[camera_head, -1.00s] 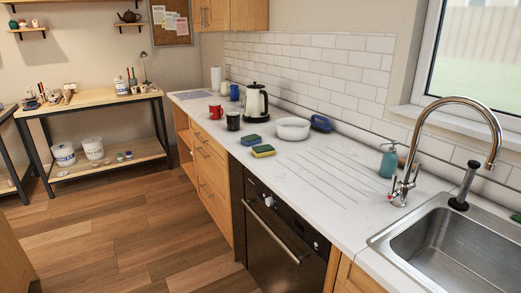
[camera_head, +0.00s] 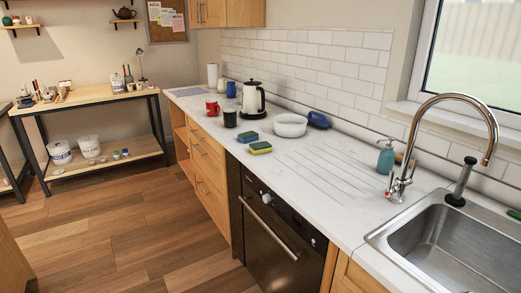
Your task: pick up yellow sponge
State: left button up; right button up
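A yellow sponge (camera_head: 261,150) with a green top lies flat on the white kitchen counter (camera_head: 300,185), near its front edge above the oven. A blue-green sponge (camera_head: 248,137) lies just behind it. Neither of my grippers is in view.
A white bowl (camera_head: 290,125), a blue object (camera_head: 319,120), a dark mug (camera_head: 230,118), a red mug (camera_head: 212,108) and a kettle (camera_head: 253,99) stand behind the sponges. A soap bottle (camera_head: 386,157), tap (camera_head: 398,186) and sink (camera_head: 455,245) are to the right. Wooden floor (camera_head: 150,225) is clear.

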aim_at(264, 148)
jog(key=i+j+z, duration=0.15)
jog(key=i+j, duration=0.2)
jog(key=i+j+z, duration=0.15)
jog(key=i+j, duration=0.2)
jog(key=i+j+z, duration=0.15)
jog(key=i+j, duration=0.2)
jog(key=j, duration=0.15)
jog(key=i+j+z, duration=0.1)
jog(key=i+j, duration=0.2)
jog(key=j, duration=0.2)
